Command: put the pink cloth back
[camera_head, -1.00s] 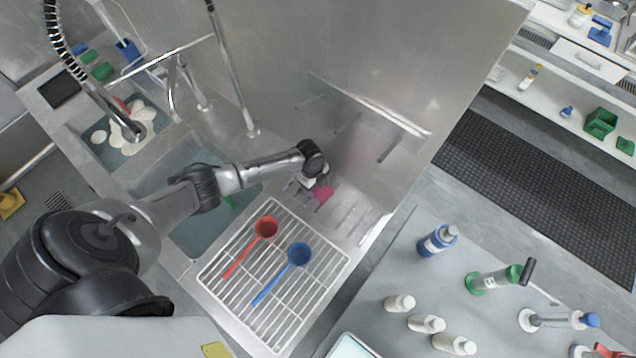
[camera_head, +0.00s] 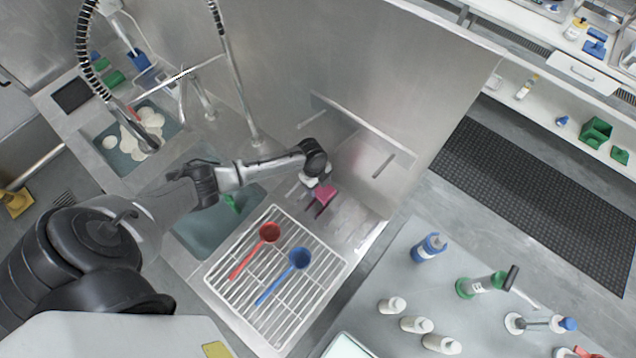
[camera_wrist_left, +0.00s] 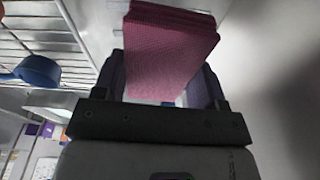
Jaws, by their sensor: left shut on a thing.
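My left gripper (camera_head: 316,181) is shut on the pink cloth (camera_head: 321,198). It holds the cloth beside the metal back wall, near the far corner of the wire rack. In the left wrist view the folded pink cloth (camera_wrist_left: 165,55) sits between the two dark fingers of my left gripper (camera_wrist_left: 165,88). The gripper hides part of the cloth's lower end. A wall rail with pegs (camera_head: 365,132) is on the metal wall, above and to the right of the gripper. My right gripper is not in view.
A white wire rack (camera_head: 327,292) holds a red ladle (camera_head: 269,233) and a blue ladle (camera_head: 298,259). Sink basins lie to the left, one with pale plates (camera_head: 140,135). A grey table (camera_head: 395,265) with bottles stands at the lower right. A tall faucet (camera_head: 240,90) rises behind the sink.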

